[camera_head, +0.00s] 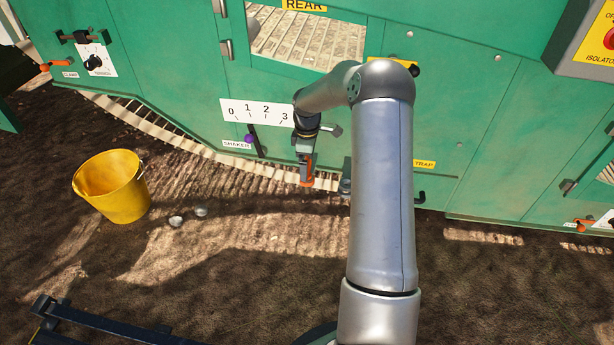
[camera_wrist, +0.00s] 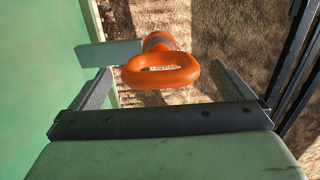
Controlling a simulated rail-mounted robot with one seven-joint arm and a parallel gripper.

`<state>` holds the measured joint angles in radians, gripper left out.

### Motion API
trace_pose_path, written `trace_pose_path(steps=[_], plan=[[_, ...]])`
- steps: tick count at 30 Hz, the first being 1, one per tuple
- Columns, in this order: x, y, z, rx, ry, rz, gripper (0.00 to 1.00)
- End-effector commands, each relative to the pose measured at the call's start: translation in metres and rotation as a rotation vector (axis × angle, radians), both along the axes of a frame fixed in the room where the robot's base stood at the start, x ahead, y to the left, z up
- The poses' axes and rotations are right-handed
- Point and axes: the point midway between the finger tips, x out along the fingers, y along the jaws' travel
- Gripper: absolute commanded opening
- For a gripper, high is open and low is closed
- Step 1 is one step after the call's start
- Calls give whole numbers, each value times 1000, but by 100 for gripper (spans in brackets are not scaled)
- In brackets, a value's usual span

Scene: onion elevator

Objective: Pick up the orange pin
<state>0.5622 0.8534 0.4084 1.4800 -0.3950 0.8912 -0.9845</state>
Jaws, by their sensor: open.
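The orange pin (camera_wrist: 161,76) has a ring-shaped handle facing the wrist camera. Its round orange head (camera_wrist: 158,41) shows just beyond the ring. A flat grey-green piece (camera_wrist: 108,53) lies beside the head, on the left; I cannot tell how they join. My gripper (camera_wrist: 166,84) is open, with one finger on each side of the ring and visible gaps to both. In the head view my gripper (camera_head: 306,163) is low in front of the green machine, with a bit of orange at its lower end. The pin's far part is hidden.
The green machine wall (camera_head: 190,75) stands close behind my gripper and on the left in the wrist view. A dark lever with a purple knob (camera_head: 249,139) is just left of my gripper. A yellow bucket (camera_head: 125,203) stands on the ground farther left. Open ground lies in front.

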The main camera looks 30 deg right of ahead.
Motion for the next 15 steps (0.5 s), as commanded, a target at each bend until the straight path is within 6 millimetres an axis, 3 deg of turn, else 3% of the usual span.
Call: trace_pose_path(steps=[7, 8, 12, 15], plan=[[0, 0, -4, -1, -2, 0, 100], [0, 0, -4, -1, -2, 0, 94], [0, 0, -4, -1, -2, 0, 56], [1, 0, -4, -2, -2, 0, 56]])
